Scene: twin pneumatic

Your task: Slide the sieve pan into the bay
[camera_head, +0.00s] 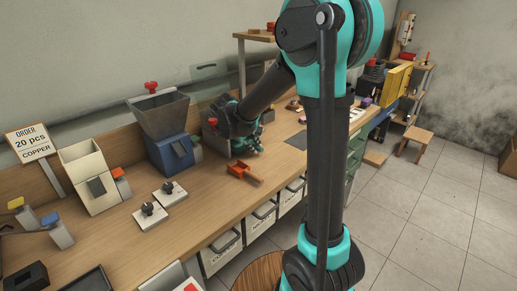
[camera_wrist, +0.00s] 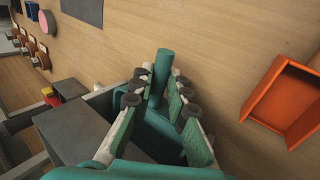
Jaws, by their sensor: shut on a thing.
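My gripper (camera_head: 252,146) is low over the workbench, beside a grey box-like unit (camera_head: 214,144). In the wrist view its fingers (camera_wrist: 161,92) are closed around a teal rod (camera_wrist: 162,66), which looks like a handle. I cannot tell whether this rod belongs to the sieve pan; any body attached to it is hidden by my gripper. An orange open tray (camera_wrist: 286,98) lies apart from the fingers, at the right of the wrist view. It also shows in the head view (camera_head: 242,171) in front of the gripper. I cannot clearly make out the bay.
A blue-grey hopper machine (camera_head: 172,140) and a cream box (camera_head: 90,178) stand left on the bench. Two white plates with dark knobs (camera_head: 160,202) lie before the hopper. Dark grey flat surfaces (camera_wrist: 85,118) sit close to the fingers' left. Bare wood lies around the tray.

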